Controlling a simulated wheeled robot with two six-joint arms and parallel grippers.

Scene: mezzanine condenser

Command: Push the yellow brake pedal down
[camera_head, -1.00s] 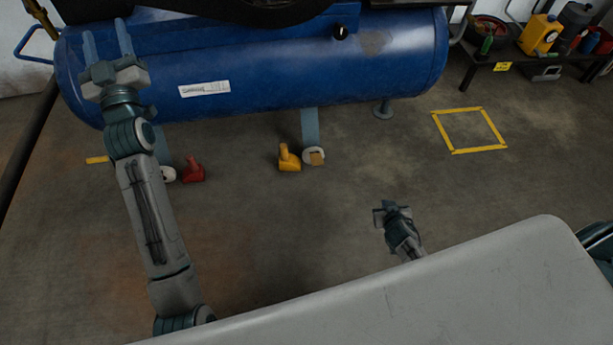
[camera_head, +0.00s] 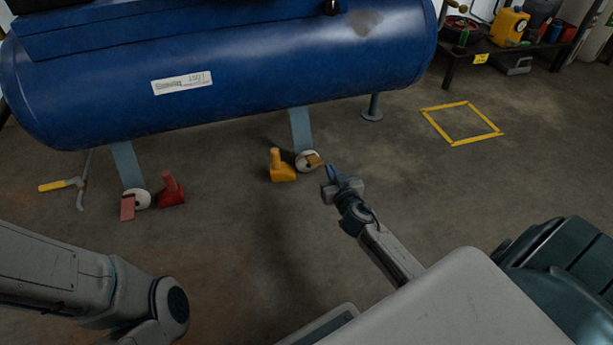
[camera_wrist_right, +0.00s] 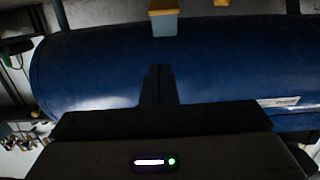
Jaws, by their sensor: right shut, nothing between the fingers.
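The yellow brake pedal (camera_head: 314,160) is a small tan-yellow plate by the white caster at the foot of the tank's right leg. In the wrist view a yellow strip, which looks like the pedal (camera_wrist_right: 163,13), shows at the top in front of the leg. My right gripper (camera_head: 329,173) is shut and empty, just right of the pedal and slightly nearer me. A small gap seems to separate them; contact is hard to judge. Its dark fingers (camera_wrist_right: 158,84) are together in the wrist view. My left arm shows at lower left, its gripper out of view.
A yellow chock (camera_head: 281,169) stands left of the caster. A red pedal (camera_head: 128,207) and red chock (camera_head: 171,190) are by the left leg. The blue tank (camera_head: 230,70) overhangs. A yellow floor square (camera_head: 462,142) lies right on open floor.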

